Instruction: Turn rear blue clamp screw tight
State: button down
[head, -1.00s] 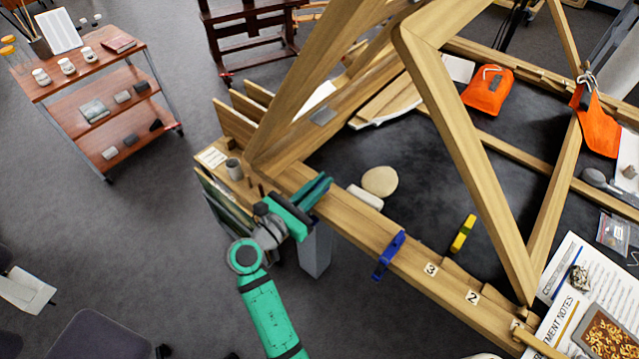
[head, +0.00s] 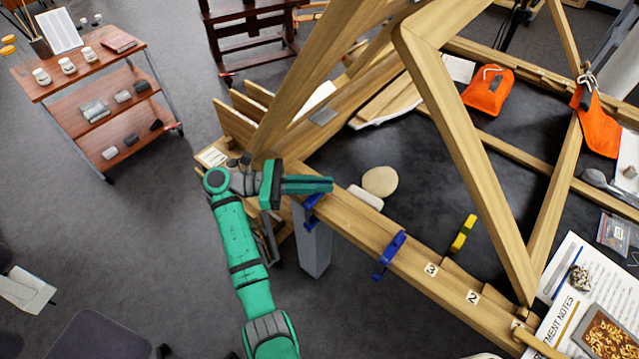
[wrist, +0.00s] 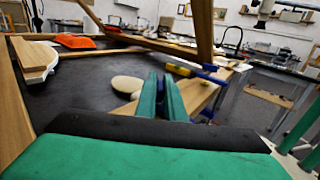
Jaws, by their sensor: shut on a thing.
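The rear blue clamp (head: 312,207) sits on the wooden beam (head: 352,222), partly hidden behind and below my gripper. My gripper (head: 331,184) reaches across the beam from the left, with its green fingers close together. In the wrist view the fingers (wrist: 163,97) point away over the beam with a narrow gap between them. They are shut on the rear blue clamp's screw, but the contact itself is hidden. A second blue clamp (head: 390,254) grips the beam nearer the front; it also shows right of the fingers in the wrist view (wrist: 205,76).
A yellow clamp (head: 463,233) stands farther right. A round pale pad (head: 380,181) and a white block (head: 365,198) lie just beyond the beam. Tall wooden frame members (head: 465,145) rise over the dark surface (head: 430,185). Open floor lies to the left.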

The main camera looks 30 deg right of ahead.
jog(key=shift+m+g+y, duration=0.5)
jog(key=shift+m+g, duration=0.1)
jog(key=shift+g, duration=0.1)
jog(key=shift+m+g+y, duration=0.3)
jog(key=shift+g, duration=0.1)
jog(key=c, duration=1.9)
grip_release()
jog(key=shift+o, duration=0.2)
jog(key=shift+r, duration=0.25)
notch_tip(320, 180, up, 2)
jog(key=shift+r, duration=0.15)
jog(key=s+a+r, duration=0.6)
jog(key=s+r, duration=0.4)
jog(key=s, duration=0.2)
jog(key=shift+s, duration=0.2)
